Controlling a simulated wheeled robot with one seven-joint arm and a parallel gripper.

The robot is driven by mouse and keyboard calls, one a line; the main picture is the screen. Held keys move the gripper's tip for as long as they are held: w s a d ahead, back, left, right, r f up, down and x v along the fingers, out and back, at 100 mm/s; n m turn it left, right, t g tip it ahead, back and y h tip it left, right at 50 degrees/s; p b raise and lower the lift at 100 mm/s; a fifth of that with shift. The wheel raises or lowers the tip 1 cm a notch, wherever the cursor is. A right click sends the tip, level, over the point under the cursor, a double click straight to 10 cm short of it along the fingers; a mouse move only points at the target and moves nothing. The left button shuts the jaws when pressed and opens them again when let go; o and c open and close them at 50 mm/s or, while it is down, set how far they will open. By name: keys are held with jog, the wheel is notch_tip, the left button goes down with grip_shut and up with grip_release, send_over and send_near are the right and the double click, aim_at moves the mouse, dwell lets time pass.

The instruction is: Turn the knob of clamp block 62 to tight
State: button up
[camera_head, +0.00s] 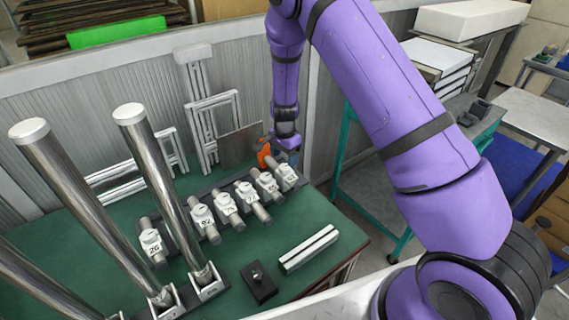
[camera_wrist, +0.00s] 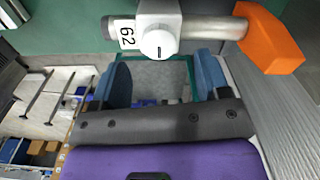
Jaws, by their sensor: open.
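Clamp block 62 (camera_wrist: 160,12) is a white block on a metal rod, with its printed label 62 (camera_wrist: 127,34) in the wrist view. Its round white knob (camera_wrist: 158,43) faces the camera and bears a short dark mark. My gripper (camera_wrist: 163,64) is open, with its blue fingers apart on either side below the knob and nothing between them. The knob looks clear of both fingers. In the head view my gripper (camera_head: 286,150) is at the right end of the row of clamp blocks, where the rightmost block (camera_head: 287,175) appears to be 62; its label is too small to read surely.
An orange piece (camera_wrist: 270,40) is at the rod's end, close to my gripper. Several similar clamp blocks, including block 92 (camera_head: 202,217) and block 26 (camera_head: 152,243), line the green table (camera_head: 215,278). Tall metal posts (camera_head: 80,190) stand left. A black box (camera_head: 258,284) and white bar (camera_head: 309,248) lie in front.

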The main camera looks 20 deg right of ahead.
notch_tip(320, 180, up, 7)
jog(key=shift+f, duration=0.15)
dwell(0.4)
notch_tip(320, 180, up, 15)
jog(key=n+t+y, duration=0.1)
jog(key=n, duration=0.2)
send_over(285, 167)
jog(key=s+d, duration=0.1)
jog(key=s, duration=0.4)
jog(key=s+d+r+n+t, duration=0.1)
jog(key=s+d+r+n, duration=0.15)
jog(key=s+r, duration=0.75)
jog(key=s+d+r+n+t, duration=0.1)
jog(key=s+r+n, duration=0.2)
jog(key=s, duration=0.8)
jog(key=s+d+r+n+t+h, duration=0.1)
jog(key=s+d+r+n+t, duration=0.1)
jog(key=s+r+n, duration=0.2)
jog(key=s+r, duration=0.3)
jog(key=s, duration=0.4)
jog(key=shift+s+d, duration=0.25)
jog(key=shift+s, duration=0.05)
